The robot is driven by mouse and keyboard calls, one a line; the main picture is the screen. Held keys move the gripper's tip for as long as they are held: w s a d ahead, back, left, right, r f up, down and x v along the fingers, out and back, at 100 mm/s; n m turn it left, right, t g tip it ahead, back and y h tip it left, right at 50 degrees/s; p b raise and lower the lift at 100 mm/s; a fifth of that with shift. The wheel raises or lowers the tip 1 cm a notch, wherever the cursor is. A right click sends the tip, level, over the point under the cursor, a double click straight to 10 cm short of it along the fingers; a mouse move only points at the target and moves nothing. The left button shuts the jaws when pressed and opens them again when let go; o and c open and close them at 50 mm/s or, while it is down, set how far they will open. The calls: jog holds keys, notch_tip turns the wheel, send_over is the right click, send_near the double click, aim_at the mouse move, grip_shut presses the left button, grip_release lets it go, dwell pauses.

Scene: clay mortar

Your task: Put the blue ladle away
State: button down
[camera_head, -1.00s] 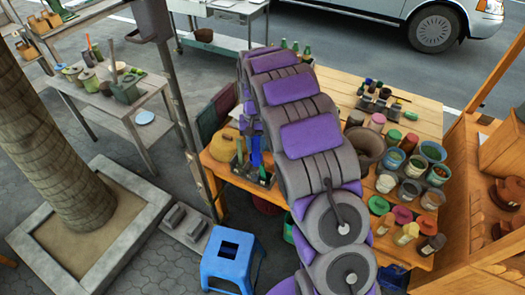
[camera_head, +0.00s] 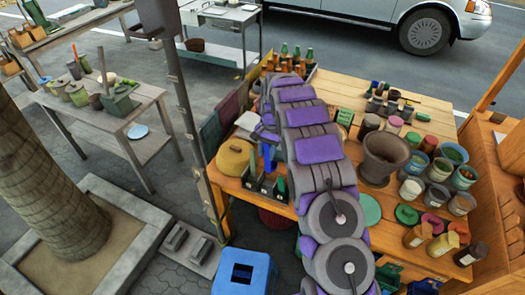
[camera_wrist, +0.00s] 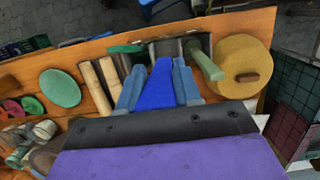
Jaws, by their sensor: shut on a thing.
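My gripper (camera_wrist: 158,92) has light blue fingers and is shut on the blue ladle (camera_wrist: 157,88), a darker blue piece between them in the wrist view. The ladle's far end meets the near side of a dark grey holder (camera_wrist: 168,50); I cannot tell whether it is inside a compartment. In the head view, my gripper (camera_head: 260,160) is partly hidden by my arm, just above the holder (camera_head: 266,190) at the table's left edge. A green handle (camera_wrist: 207,62) stands in the holder's right part, and another green piece (camera_wrist: 127,49) lies at its left.
A round yellow lidded pot (camera_head: 236,158) stands close beside the holder. Two light wooden rods (camera_wrist: 97,86) and a green disc (camera_wrist: 60,88) lie on its other side. A brown mortar (camera_head: 385,157) and several paint pots crowd the table's right. A blue stool (camera_head: 243,272) stands in front.

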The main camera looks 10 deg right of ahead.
aim_at(268, 164)
jog(key=shift+d+f, duration=0.3)
jog(key=shift+f, duration=0.15)
jog(key=shift+d+f, duration=0.1)
jog(key=shift+f, duration=0.3)
jog(key=f, duration=0.3)
jog(key=f+b, duration=0.1)
jog(key=f, duration=0.3)
jog(key=shift+a+f, duration=0.2)
jog(key=shift+f, duration=0.05)
jog(key=shift+f+b, duration=0.3)
jog(key=shift+f, duration=0.05)
jog(key=shift+a+f, duration=0.95)
jog(key=shift+f, duration=0.3)
jog(key=shift+d+f, duration=0.1)
jog(key=shift+f, duration=0.05)
jog(key=shift+d, duration=0.7)
jog(key=c, duration=1.1)
grip_release()
jog(key=shift+a, duration=0.2)
jog(key=o, duration=0.4)
jog(key=shift+a, duration=0.45)
notch_tip(268, 164, up, 17)
jog(key=w+d, duration=0.2)
jog(key=shift+w, duration=0.3)
